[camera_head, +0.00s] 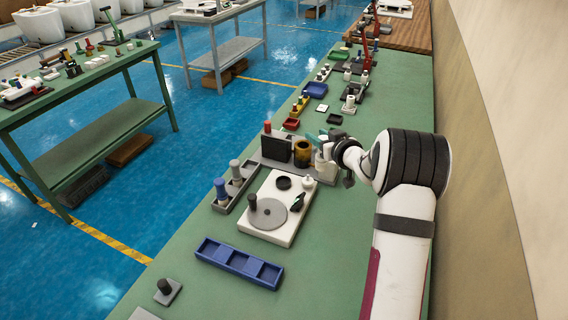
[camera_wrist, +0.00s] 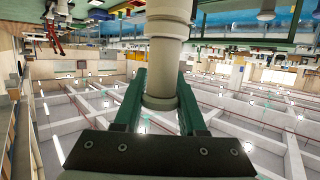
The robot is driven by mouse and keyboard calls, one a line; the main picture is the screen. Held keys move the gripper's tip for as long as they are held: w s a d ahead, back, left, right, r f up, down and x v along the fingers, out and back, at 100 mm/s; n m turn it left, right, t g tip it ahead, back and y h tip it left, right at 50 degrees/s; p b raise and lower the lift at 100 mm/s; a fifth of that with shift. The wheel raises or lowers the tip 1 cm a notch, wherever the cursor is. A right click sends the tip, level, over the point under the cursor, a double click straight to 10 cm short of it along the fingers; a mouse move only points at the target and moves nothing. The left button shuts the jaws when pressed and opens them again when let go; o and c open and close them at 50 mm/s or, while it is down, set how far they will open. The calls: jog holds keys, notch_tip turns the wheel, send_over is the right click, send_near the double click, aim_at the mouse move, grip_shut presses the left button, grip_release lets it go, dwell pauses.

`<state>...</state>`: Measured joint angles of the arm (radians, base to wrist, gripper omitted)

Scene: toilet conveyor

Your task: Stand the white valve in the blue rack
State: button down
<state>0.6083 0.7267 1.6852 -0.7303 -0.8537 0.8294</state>
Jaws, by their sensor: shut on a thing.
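The white valve (camera_wrist: 165,50) is a pale cylinder with stepped rings, held between the green fingers of my gripper (camera_wrist: 161,85) in the wrist view. In the head view my gripper (camera_head: 322,138) is at the far right end of the grey holder, and a pale cylinder (camera_head: 325,168) shows just below it. I cannot tell whether the valve's lower end touches anything. The blue rack (camera_head: 240,263) lies near the front of the green table, with several square compartments that look empty. It is apart from my gripper, toward the lower left.
A grey holder (camera_head: 272,160) carries a black block and a dark amber cylinder (camera_head: 302,153) beside my gripper. A white board with a grey disc (camera_head: 268,212) lies between it and the blue rack. A grey stand with blue and grey pieces (camera_head: 235,190) is at left. A wall runs along the right.

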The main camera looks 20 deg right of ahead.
jog(key=s+a+f+n+g+y, duration=0.2)
jog(key=s+a+n+y, duration=0.3)
jog(key=s+a, duration=0.4)
jog(key=s+a+f+n+g+y, duration=0.15)
jog(key=s+a+n+y, duration=0.3)
jog(key=s+a, duration=0.5)
send_over(228, 256)
jog(key=shift+m+g+y, duration=0.25)
jog(key=shift+g+y, duration=0.1)
jog(key=shift+y, duration=0.1)
notch_tip(228, 256, down, 10)
jog(key=shift+f, duration=0.25)
jog(key=shift+c, duration=2.4)
grip_release()
jog(key=shift+f, duration=0.1)
